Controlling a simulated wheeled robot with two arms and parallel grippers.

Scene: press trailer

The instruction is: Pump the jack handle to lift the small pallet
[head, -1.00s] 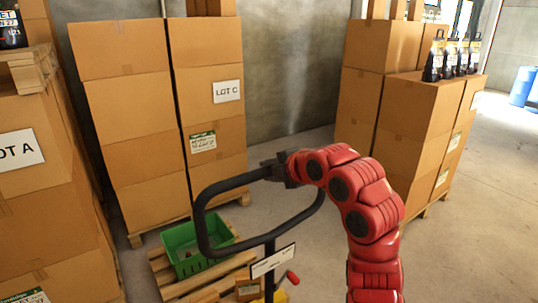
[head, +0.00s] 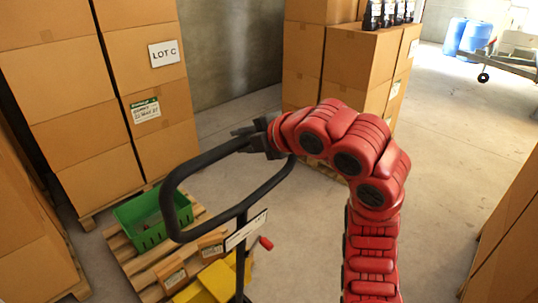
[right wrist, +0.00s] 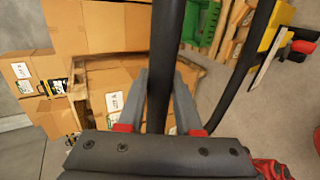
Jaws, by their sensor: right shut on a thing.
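The jack handle (head: 174,205) is a black closed loop on a post with a white label plate (head: 246,229), standing tilted in the head view. My right gripper (head: 250,138) is shut on the loop's far bar. In the right wrist view, the black handle bar (right wrist: 166,70) passes between the two grey fingers of my right gripper (right wrist: 160,100). The yellow jack body (head: 216,282) shows at the bottom of the head view. A small wooden pallet (head: 125,252) beside it carries a green crate (head: 140,232) and small cartons (head: 171,274). My left gripper is out of view.
Tall carton stacks stand behind the pallet, one marked LOT C (head: 152,85), and at the back (head: 350,62). Another carton stack (head: 515,240) is at the right edge. Concrete floor (head: 440,150) is clear to the right. Blue barrels (head: 475,36) stand far off.

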